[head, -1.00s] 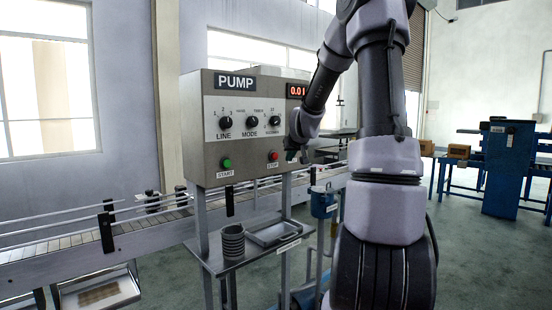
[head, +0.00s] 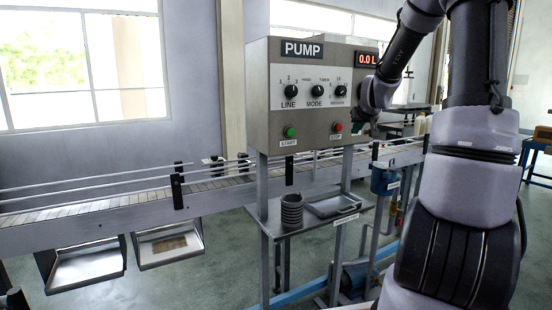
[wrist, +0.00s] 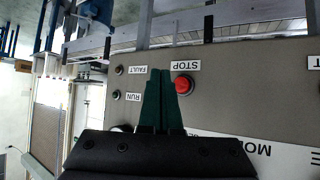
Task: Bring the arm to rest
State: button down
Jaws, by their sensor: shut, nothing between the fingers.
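My gripper (wrist: 157,100) is shut and empty, its dark green fingers pressed together in the wrist view. The fingertips lie just beside the red stop button (wrist: 184,85), over the pump panel (wrist: 240,100); I cannot tell whether they touch the panel. In the head view my gripper (head: 360,127) is small and partly hidden, at the lower right of the pump box (head: 262,110). My arm stands at the right, bent down towards the panel. The display (head: 367,59) reads 0.0 L.
A ribbed dark cup (head: 291,212) and a metal tray (head: 333,205) stand on the shelf below the pump. A conveyor (head: 120,208) runs behind, with two metal bins (head: 168,243) in front of it.

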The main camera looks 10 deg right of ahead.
jog(key=s+a+r+g+y, duration=0.1)
jog(key=s+a+r, duration=0.3)
jog(key=s+a, duration=0.55)
jog(key=s+a+r+g+y, duration=0.1)
jog(key=s+a+r, duration=0.4)
jog(key=s, duration=0.8)
jog(key=s+a+f+m+g+y, duration=0.1)
jog(key=s+a+m+y, duration=0.1)
jog(key=s, duration=1)
jog(key=shift+a+g, duration=0.3)
jog(key=shift+a, duration=0.6)
jog(key=c, duration=1.5)
grip_release()
jog(key=shift+c, duration=0.2)
